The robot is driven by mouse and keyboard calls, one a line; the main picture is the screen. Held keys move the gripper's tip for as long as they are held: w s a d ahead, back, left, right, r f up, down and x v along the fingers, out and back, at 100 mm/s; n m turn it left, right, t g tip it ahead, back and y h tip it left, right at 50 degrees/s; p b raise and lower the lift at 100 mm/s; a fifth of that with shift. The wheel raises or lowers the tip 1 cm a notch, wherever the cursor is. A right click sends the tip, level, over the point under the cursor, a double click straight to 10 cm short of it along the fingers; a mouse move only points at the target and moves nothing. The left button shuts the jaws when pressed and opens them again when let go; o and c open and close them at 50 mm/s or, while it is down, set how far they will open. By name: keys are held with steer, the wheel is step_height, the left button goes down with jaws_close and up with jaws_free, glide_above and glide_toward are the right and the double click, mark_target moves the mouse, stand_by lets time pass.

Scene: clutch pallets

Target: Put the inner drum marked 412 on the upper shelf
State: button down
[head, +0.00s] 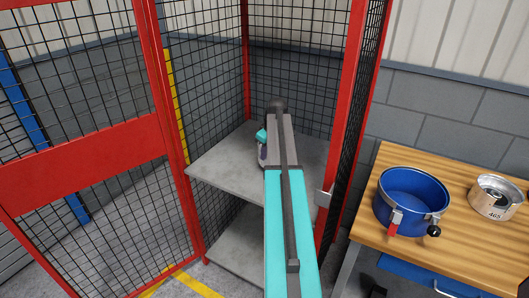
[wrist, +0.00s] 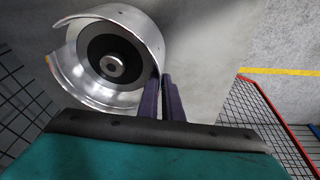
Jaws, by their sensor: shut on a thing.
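A silver drum (wrist: 148,40) with a dark inner ring and a central hub shows in the wrist view. My gripper (wrist: 161,82) is shut on its rim wall, at the drum's lower right in that view. No number shows on the visible part of the drum. In the head view my arm reaches into the red mesh cage over the upper shelf (head: 215,168), a grey slab. The drum is hidden there behind my arm, and only a bit of my gripper (head: 262,154) shows. Grey shelf surface lies behind the drum in the wrist view; whether they touch I cannot tell.
The cage door (head: 85,165) stands open at left; a red post (head: 346,110) is close right of my arm. A lower shelf (head: 235,245) is below. A wooden table (head: 450,255) at right bears a blue pot (head: 412,205) and a drum marked 465 (head: 496,198).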

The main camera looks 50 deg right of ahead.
steer(key=shift+d+f+p, duration=0.1)
steer(key=shift+f+p, duration=0.3)
steer(key=shift+f, duration=0.6)
steer(key=c, duration=2.4)
jaws_free()
steer(key=shift+f, duration=0.3)
steer(key=o, duration=0.5)
steer(key=shift+s+r, duration=0.1)
steer(key=shift+c, duration=0.2)
steer(key=shift+r, duration=0.2)
steer(key=b+v, duration=0.3)
steer(key=v, duration=0.8)
steer(key=shift+r, duration=0.35)
steer(key=shift+s, duration=0.1)
